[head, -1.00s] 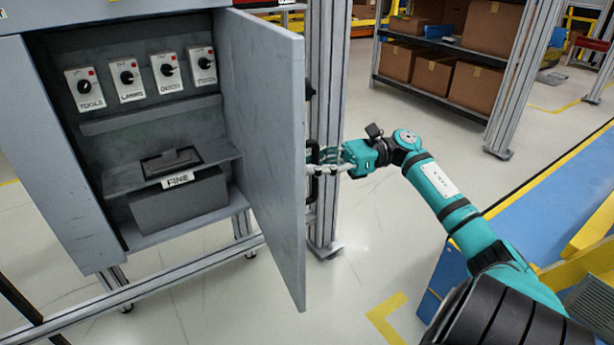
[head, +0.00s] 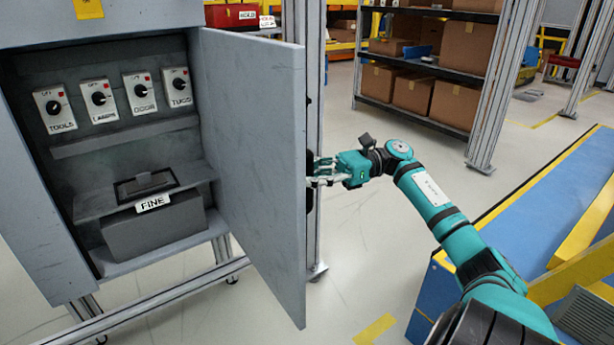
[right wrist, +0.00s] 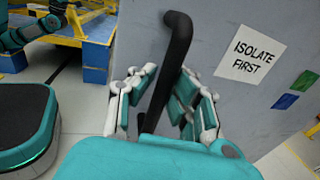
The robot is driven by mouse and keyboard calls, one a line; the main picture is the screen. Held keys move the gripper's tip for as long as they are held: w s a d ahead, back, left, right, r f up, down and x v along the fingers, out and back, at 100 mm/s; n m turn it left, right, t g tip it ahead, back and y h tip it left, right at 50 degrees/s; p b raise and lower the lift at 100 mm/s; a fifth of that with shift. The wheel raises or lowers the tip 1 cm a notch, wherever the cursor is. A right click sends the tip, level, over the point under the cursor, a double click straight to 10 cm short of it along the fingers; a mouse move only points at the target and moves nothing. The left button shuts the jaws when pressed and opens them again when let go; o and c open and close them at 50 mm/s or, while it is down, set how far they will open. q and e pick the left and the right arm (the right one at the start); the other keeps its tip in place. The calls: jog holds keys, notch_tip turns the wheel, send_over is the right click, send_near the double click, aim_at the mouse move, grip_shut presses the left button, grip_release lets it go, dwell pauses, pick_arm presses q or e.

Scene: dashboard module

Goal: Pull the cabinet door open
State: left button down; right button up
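The grey cabinet door (head: 252,150) stands swung open from the cabinet (head: 25,180). Its outer face shows in the right wrist view (right wrist: 225,115). The black bar handle (right wrist: 178,45) runs between the fingers of my right gripper (right wrist: 166,85). The fingers are parted on both sides of the handle, with a gap visible on the left. In the head view my right gripper (head: 322,172) is beside the door's free edge, and the handle is mostly hidden. A teal arm end with grey finger-like links, probably my left gripper (right wrist: 35,28), is partly seen.
Inside the cabinet are several knobs (head: 99,98) and a box labelled FINE (head: 150,228). A metal post (head: 302,130) stands behind the door. A shelf with cartons (head: 412,95) is at the back. A blue platform (head: 520,230) with yellow edging is at right.

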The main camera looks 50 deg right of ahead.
jog(key=o, duration=0.5)
jog(key=shift+r, duration=0.1)
jog(key=v, duration=1.2)
jog(key=shift+d, duration=0.1)
